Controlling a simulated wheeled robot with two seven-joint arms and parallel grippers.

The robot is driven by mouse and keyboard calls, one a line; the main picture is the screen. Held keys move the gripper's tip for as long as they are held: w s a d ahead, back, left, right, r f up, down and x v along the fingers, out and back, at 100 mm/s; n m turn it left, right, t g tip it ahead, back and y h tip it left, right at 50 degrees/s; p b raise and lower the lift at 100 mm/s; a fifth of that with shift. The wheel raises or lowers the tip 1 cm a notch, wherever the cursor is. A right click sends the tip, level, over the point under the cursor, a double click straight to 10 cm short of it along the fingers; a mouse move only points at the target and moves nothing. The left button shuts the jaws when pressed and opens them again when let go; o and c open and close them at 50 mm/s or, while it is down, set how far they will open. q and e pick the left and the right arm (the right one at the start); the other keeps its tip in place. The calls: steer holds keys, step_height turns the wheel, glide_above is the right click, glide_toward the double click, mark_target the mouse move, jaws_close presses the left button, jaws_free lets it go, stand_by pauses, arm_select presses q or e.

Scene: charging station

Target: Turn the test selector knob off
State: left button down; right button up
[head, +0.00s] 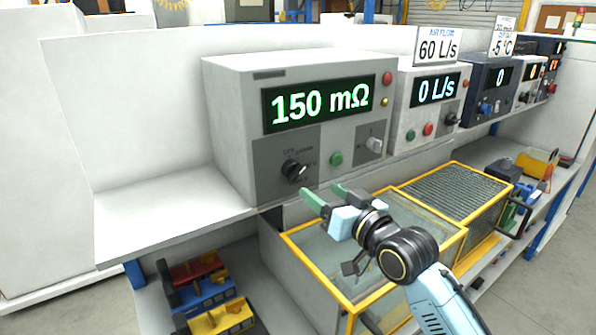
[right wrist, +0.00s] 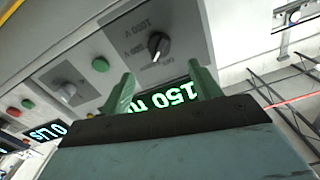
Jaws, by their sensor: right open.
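The black test selector knob (head: 293,170) is on the dark grey panel at the lower left of the grey-white tester (head: 228,110). Its display (head: 320,103) reads "150 mΩ" in green. A pale pointer line shows on the knob; the labels around it are too small to read fully in the head view. My right gripper (head: 327,197), with green fingers, is open and empty, below and to the right of the knob and apart from it. In the right wrist view the knob (right wrist: 158,44) lies beyond the gap between the open fingers (right wrist: 161,88). My left gripper is not in view.
A green button (head: 336,159) and a grey switch (head: 374,145) are right of the knob. More instruments (head: 432,103) stand along the shelf to the right. A yellow-framed box (head: 330,270) lies below my gripper. The shelf left of the tester (head: 160,215) is clear.

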mark_target(299, 175)
steer(key=x, duration=0.8)
steer(key=shift+w+a, duration=0.5)
steer(key=shift+w, duration=0.2)
steer(key=shift+w+a, duration=0.1)
steer(key=shift+f, duration=0.1)
steer(key=c, duration=1)
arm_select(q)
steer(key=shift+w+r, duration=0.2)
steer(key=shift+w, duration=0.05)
